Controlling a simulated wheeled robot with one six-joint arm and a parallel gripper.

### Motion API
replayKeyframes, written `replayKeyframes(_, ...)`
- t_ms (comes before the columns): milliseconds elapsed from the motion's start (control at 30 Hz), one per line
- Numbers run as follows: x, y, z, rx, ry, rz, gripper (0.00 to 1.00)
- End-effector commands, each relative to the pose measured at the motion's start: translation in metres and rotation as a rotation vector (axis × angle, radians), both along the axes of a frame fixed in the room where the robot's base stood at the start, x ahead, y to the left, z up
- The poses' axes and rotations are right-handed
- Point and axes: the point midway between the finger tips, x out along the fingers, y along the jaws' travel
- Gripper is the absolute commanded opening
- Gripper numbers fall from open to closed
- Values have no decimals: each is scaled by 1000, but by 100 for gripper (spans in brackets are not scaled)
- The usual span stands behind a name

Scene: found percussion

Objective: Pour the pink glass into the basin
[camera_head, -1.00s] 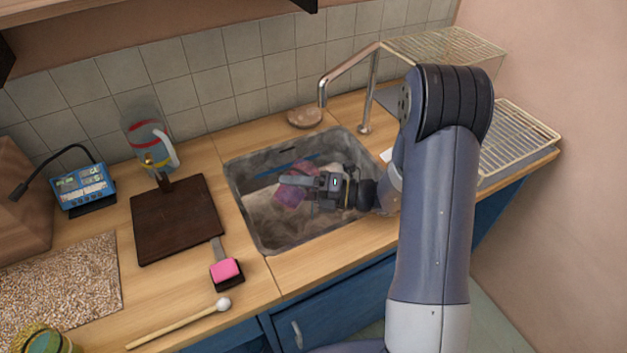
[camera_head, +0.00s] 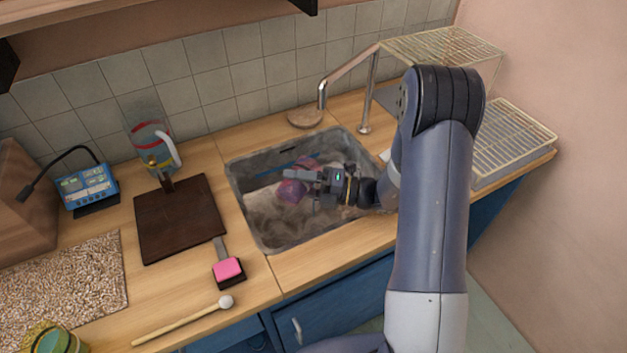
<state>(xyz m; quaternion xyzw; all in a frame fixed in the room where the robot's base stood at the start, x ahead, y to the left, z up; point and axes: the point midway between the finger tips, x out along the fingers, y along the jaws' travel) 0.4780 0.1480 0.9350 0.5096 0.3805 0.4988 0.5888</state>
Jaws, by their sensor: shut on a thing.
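The basin (camera_head: 252,222) is a grey stone-like sink set into the wooden counter, with murky contents at its bottom. My gripper (camera_head: 312,187) is over the basin, reaching in from the right. It is shut on the pink glass (camera_head: 291,191), a translucent pinkish-purple vessel whose rounded end shows to the left of and behind the fingers. The glass looks tilted on its side over the basin. The fingers hide part of it, and I cannot tell whether any liquid is in it.
A metal faucet (camera_head: 371,90) stands behind the basin, near a round wooden disc (camera_head: 304,117). A wire drying rack (camera_head: 515,140) is at right. A dark board (camera_head: 182,220), a pink-headed brush (camera_head: 228,269), a mallet (camera_head: 185,322) and a clear pitcher (camera_head: 150,140) are at left.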

Motion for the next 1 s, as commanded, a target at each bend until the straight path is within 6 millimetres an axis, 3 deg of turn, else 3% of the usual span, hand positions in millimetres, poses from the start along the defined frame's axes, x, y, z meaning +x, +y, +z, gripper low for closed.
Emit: replayKeyframes(1000, 3, -2, 8, 67, 91, 0, 22)
